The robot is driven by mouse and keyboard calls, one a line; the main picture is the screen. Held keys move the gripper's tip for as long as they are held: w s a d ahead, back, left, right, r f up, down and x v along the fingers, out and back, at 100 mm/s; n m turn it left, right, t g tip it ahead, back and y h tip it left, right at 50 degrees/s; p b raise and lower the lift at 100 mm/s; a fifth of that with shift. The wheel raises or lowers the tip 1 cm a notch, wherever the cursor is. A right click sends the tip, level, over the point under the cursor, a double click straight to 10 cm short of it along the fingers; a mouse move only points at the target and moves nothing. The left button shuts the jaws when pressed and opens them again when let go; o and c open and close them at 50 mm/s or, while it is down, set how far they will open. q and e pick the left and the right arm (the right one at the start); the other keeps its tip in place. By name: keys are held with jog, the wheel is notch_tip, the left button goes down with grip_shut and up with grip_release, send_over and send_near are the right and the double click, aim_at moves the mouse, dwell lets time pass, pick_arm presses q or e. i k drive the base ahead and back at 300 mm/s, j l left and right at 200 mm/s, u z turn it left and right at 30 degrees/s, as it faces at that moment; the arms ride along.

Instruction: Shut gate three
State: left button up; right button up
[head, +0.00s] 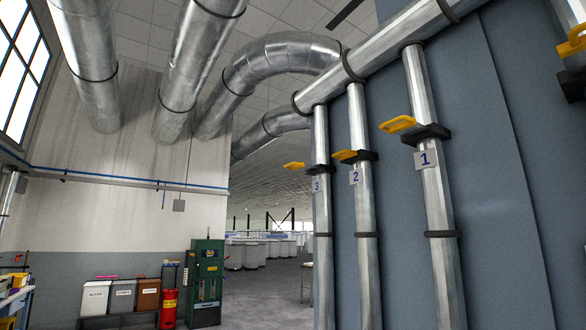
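Gate three is the dark block (321,170) on the farthest of three thin vertical metal pipes, just above a plate marked 3 (317,185). Its yellow handle (293,165) sticks out to the left, with a small gap between handle and block. Gate two's yellow handle (344,155) and gate one's yellow handle (398,124) sit closer against their dark blocks, above plates marked 2 (355,177) and 1 (426,159). Neither of my grippers is in view.
A blue-grey wall (510,200) stands behind the pipes. Another yellow handle (573,41) is cut off at the upper right. A green machine (207,280), a red cylinder (168,308) and labelled bins (122,296) stand at the lower left. Grey floor (262,300) is open between them and the pipes.

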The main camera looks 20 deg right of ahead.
aim_at(302, 166)
jog(key=i+j+u, duration=0.15)
jog(key=i, duration=0.6)
jog(key=i+j+u, duration=0.15)
jog(key=i+j, duration=0.15)
jog(key=i, duration=0.45)
jog(key=i+j+u, duration=0.15)
jog(key=i, duration=0.6)
jog(key=i+z, duration=0.35)
jog(key=i+j+z, duration=0.35)
jog(key=i, duration=0.2)
jog(key=i+j+z, duration=0.15)
jog(key=i+z, duration=0.35)
jog(key=z, duration=0.25)
jog(key=i+j+z, duration=0.15)
jog(key=z, duration=0.3)
jog(key=i+j+z, duration=0.15)
jog(key=z, duration=0.35)
jog(key=i+j+z, duration=0.1)
jog(key=j+z, duration=0.15)
jog(key=z, duration=0.2)
jog(key=i+j+z, duration=0.1)
jog(key=j+z, duration=0.15)
jog(key=z, duration=0.2)
jog(key=j+z, duration=0.3)
jog(key=z, duration=0.15)
jog(key=j+z, duration=0.3)
jog(key=z, duration=0.15)
